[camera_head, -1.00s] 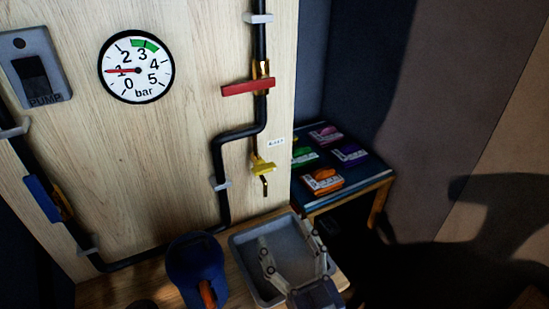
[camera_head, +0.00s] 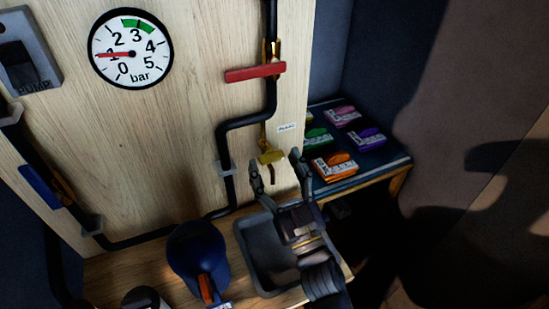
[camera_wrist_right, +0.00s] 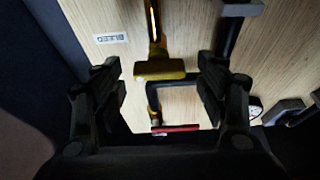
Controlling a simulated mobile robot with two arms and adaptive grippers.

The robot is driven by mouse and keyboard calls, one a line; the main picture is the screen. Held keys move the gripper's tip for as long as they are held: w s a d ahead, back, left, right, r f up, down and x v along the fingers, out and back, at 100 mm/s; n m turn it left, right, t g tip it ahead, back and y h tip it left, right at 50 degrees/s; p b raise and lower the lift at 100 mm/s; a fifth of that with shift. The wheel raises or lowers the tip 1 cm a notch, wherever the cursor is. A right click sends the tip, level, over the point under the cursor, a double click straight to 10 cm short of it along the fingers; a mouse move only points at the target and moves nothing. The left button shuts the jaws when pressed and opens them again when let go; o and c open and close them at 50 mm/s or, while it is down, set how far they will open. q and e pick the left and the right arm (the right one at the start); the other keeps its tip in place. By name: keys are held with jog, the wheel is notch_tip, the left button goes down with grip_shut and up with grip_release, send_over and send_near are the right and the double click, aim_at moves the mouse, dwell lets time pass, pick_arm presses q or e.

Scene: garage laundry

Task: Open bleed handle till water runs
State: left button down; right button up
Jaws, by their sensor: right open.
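The yellow bleed handle (camera_head: 271,157) sits on a thin brass pipe on the wooden board, beside a small white label. It lies crosswise to the pipe, with a short spout below it. No water shows at the spout. My right gripper (camera_head: 279,163) is open just in front of and below the handle. In the right wrist view the yellow handle (camera_wrist_right: 160,76) appears between the two open fingers, apart from both. The grey tray (camera_head: 262,250) stands below on the bench. The gauge (camera_head: 130,48) has its red needle near 1 bar. My left gripper is not in view.
A red handle (camera_head: 255,73) sits crosswise on the black pipe above, and a blue handle (camera_head: 41,187) is at left. A pump switch (camera_head: 22,62) is at upper left. A blue jug (camera_head: 196,254) stands left of the tray. Several coloured packs lie on a side table (camera_head: 395,163).

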jog(key=shift+w+a+r, duration=0.15)
jog(key=shift+w+r, duration=0.05)
jog(key=shift+w, duration=0.3)
jog(key=c, duration=1.1)
jog(key=shift+o, duration=0.3)
jog(key=shift+r+n+y+p, duration=0.1)
jog(key=shift+n+y+p, duration=0.2)
jog(key=shift+n+p, duration=0.4)
jog(key=n, duration=0.2)
jog(key=n+g+y+p, duration=0.1)
jog(key=shift+r+n+g+y, duration=0.1)
jog(key=shift+n+g+y, duration=0.2)
jog(key=shift+n, duration=0.1)
jog(key=n+g+y+p, duration=0.1)
jog(key=n, duration=0.1)
jog(key=shift+n, duration=0.4)
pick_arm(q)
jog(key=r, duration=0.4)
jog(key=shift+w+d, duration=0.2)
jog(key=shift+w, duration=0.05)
pick_arm(e)
jog(key=shift+f, duration=0.2)
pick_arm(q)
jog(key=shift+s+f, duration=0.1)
